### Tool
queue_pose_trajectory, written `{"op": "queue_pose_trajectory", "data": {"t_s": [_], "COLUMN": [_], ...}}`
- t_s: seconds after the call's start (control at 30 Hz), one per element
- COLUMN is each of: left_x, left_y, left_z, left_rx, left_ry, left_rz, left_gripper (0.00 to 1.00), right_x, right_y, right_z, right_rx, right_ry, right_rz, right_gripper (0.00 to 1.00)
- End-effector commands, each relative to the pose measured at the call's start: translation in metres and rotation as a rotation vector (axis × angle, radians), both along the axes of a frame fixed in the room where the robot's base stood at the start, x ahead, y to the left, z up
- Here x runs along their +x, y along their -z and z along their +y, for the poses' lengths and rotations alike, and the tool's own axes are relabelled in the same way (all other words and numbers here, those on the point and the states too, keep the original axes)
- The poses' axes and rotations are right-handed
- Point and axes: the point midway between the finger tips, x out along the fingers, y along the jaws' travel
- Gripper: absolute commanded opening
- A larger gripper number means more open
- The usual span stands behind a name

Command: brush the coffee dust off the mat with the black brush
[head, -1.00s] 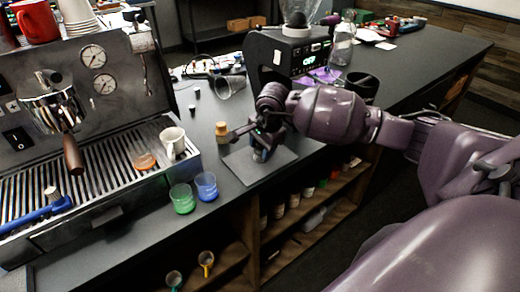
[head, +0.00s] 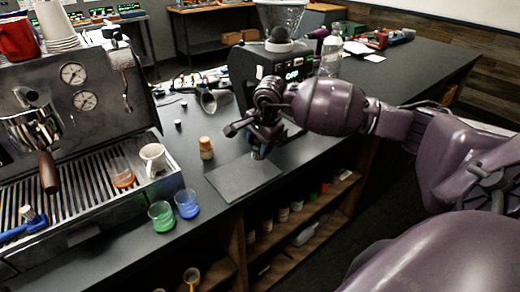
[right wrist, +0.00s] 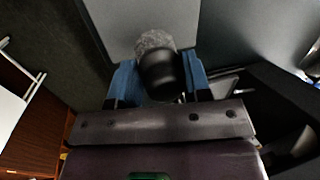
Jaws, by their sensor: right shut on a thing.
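The grey mat (head: 240,182) lies flat on the dark counter, in front of the grinder. My right gripper (head: 262,138) is over the mat's back edge, pointing down. In the right wrist view its blue fingers (right wrist: 160,82) are shut on the black brush (right wrist: 160,72), whose grey bristles (right wrist: 155,42) point toward the mat (right wrist: 145,18). In the head view the brush is mostly hidden by the gripper, and I cannot tell if the bristles touch the mat. I cannot make out coffee dust on the mat. My left gripper is not in view.
Green (head: 162,216) and blue (head: 187,204) cups stand near the counter's front edge. The espresso machine (head: 75,120) fills the left, and the grinder (head: 295,70) stands behind my gripper. Open shelves lie below the counter.

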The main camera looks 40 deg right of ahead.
Motion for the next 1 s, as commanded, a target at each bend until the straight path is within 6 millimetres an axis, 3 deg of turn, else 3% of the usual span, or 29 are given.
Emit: {"op": "queue_pose_trajectory", "data": {"t_s": [0.4,1.0], "left_x": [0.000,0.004], "left_y": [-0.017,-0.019], "left_z": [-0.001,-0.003], "left_rx": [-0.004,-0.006], "left_ry": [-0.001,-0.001], "left_rz": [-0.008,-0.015], "left_gripper": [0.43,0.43], "right_x": [0.001,0.001], "right_y": [-0.038,-0.040], "right_z": [-0.006,-0.006], "right_rx": [-0.001,0.000], "right_ry": [0.009,0.010], "right_rz": [-0.001,0.000], "right_gripper": [0.22,0.22]}}
